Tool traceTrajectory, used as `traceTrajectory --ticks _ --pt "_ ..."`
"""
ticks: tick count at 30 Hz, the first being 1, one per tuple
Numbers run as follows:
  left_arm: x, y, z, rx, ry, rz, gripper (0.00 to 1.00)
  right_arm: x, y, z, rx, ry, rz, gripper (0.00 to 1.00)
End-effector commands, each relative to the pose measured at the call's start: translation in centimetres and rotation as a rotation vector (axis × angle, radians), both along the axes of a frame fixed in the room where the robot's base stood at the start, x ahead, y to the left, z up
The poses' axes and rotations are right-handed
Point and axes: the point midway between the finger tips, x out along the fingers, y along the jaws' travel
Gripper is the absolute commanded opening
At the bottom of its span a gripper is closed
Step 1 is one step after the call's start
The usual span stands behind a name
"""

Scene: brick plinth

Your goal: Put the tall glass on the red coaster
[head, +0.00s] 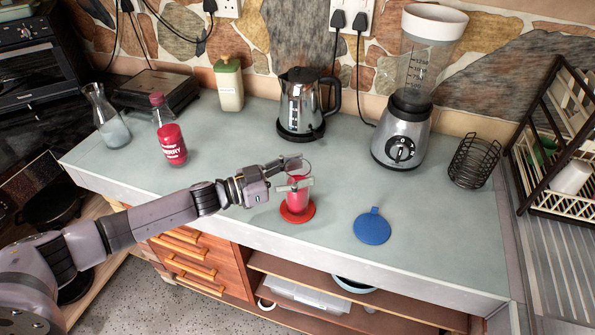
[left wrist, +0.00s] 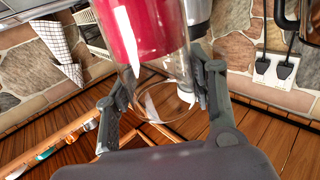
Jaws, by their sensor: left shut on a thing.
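The tall glass (head: 297,196) is clear with red contents and stands upright in my left gripper. In the left wrist view its red part (left wrist: 143,30) fills the top and its clear rim is between the fingers. My left gripper (head: 293,180) is shut on the glass near its upper part; its fingers also show in the left wrist view (left wrist: 160,92). The red coaster (head: 298,218) lies on the counter directly under the glass, partly hidden by it. I cannot tell whether the glass base touches the coaster. My right gripper is not in view.
A blue coaster (head: 372,228) lies to the right on the grey-green counter (head: 240,135). Behind stand a kettle (head: 298,105), a blender (head: 402,135) and a wire holder (head: 472,160). A red-labelled bottle (head: 170,142) and a carafe (head: 112,125) stand at the left.

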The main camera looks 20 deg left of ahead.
Motion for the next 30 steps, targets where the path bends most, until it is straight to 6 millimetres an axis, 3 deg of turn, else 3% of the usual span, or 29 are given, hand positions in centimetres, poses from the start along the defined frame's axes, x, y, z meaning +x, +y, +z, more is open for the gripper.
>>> traceTrajectory --ticks 6,7,16,26,30 --pt "0.1 0.0 -0.2 -0.003 -0.003 -0.001 0.00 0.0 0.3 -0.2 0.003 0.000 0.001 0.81" --pt "0.0 0.0 -0.3 0.000 0.000 0.000 0.52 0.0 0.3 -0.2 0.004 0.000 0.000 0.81" --pt "0.0 0.0 -0.3 0.000 0.001 0.000 0.71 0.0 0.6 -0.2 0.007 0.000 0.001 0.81" --pt "0.0 0.0 0.1 0.000 0.000 0.001 0.71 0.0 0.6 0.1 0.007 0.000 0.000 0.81" --pt "-1.0 1.4 -0.3 0.002 0.003 0.003 0.71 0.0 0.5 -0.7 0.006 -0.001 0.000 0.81"
